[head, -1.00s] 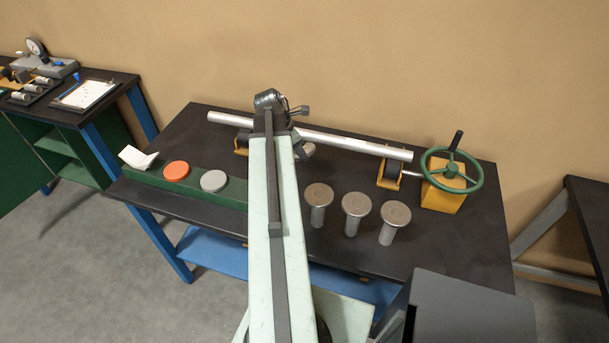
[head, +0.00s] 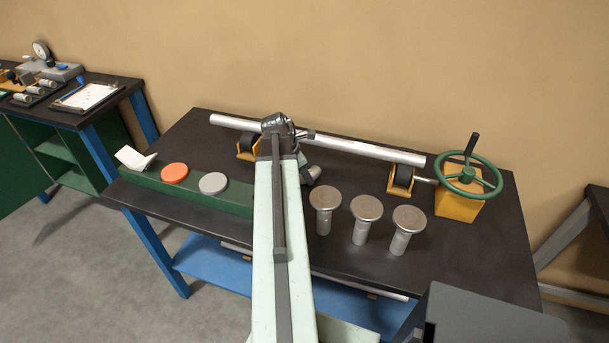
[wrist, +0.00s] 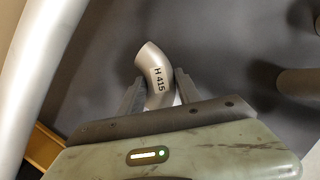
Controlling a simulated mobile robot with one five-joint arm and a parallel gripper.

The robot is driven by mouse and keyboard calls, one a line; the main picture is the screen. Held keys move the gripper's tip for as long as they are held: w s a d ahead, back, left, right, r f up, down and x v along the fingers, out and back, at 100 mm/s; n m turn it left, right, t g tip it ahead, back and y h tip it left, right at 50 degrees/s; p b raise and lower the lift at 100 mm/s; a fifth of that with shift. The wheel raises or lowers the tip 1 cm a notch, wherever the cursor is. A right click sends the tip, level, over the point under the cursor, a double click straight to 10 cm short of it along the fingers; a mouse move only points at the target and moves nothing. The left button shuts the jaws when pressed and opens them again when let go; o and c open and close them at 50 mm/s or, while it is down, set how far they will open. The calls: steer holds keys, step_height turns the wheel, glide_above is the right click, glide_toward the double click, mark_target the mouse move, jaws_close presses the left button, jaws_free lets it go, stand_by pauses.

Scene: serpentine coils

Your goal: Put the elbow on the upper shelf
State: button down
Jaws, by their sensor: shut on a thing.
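The elbow (wrist: 153,72) is a short, bent, silver-grey pipe piece marked "H 415". In the wrist view my gripper (wrist: 159,88) is shut on it, one finger on each side. In the head view a small grey part (head: 313,172) beside my arm's far end seems to be the elbow, mostly hidden. Which surface is the upper shelf is not clear. A green cabinet at the far left has an open green shelf (head: 56,149). A blue shelf (head: 215,268) lies under the dark bench.
A long silver pipe (head: 370,147) lies on rollers along the back of the bench (head: 450,258). Several grey flanged posts (head: 366,208) stand right of my arm. A green handwheel (head: 467,177) is at right. A green strip (head: 140,181) holds an orange disc (head: 175,173) and a grey disc.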

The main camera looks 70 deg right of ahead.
steer(key=c, duration=0.8)
jaws_free()
steer(key=shift+c, duration=0.2)
steer(key=shift+r+p, duration=0.45)
steer(key=shift+p, duration=0.1)
steer(key=p+v, duration=1)
steer(key=v, duration=0.1)
steer(key=shift+w+a, duration=0.1)
steer(key=shift+w, duration=0.05)
